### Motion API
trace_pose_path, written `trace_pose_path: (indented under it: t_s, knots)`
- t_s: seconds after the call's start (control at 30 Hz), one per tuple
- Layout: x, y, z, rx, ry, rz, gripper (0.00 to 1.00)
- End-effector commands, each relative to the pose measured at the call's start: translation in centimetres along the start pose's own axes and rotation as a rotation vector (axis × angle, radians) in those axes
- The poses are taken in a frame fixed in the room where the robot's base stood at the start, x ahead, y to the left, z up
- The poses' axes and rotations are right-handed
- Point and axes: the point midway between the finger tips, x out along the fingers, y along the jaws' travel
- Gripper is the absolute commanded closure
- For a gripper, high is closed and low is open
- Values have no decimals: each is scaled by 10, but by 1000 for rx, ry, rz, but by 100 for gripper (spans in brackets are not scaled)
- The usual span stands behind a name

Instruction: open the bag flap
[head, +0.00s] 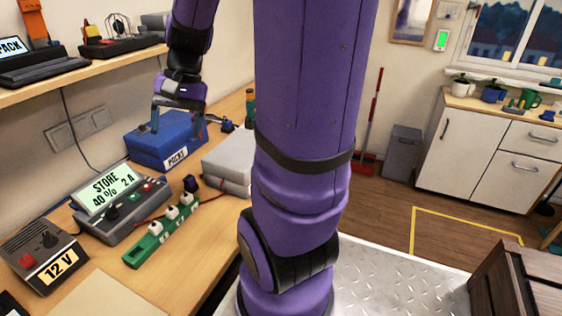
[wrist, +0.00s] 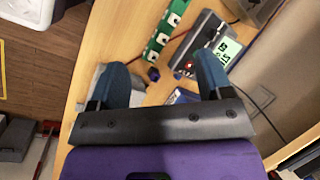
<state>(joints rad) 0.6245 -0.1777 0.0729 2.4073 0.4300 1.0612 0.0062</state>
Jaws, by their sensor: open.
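A blue box-like bag with a "PACKS" label (head: 150,150) sits on the wooden bench against the wall side. Its top is partly hidden behind my gripper, and I cannot make out the flap's edge. My gripper (head: 177,122) is open, pointing down just above the bag's top; I cannot tell whether it touches. In the wrist view, my gripper (wrist: 163,62) has its two blue fingers well apart with nothing held between them. A small part of the blue bag (wrist: 181,96) shows between the fingers; my gripper body hides the rest.
A grey case (head: 228,155) stands right of the bag. In front are a charger reading "STORE" (head: 125,212), a green strip with white sockets (head: 160,232) and a "12 V" unit (head: 45,255). A shelf (head: 90,72) with devices overhangs the bench at left.

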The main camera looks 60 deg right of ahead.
Motion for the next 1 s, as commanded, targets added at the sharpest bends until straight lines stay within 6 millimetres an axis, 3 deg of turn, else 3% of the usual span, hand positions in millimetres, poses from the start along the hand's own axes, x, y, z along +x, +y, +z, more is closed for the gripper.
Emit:
trace_pose_path:
  t_s: [0.1, 0.47, 0.7, 1.0]
  knots:
    - [9, 21, -30, 165, -72, -78, 28]
    - [34, 103, -108, 626, -243, -391, 28]
    - [52, 177, -147, 916, -320, -660, 28]
    - [80, 288, -174, 1244, -373, -1059, 28]
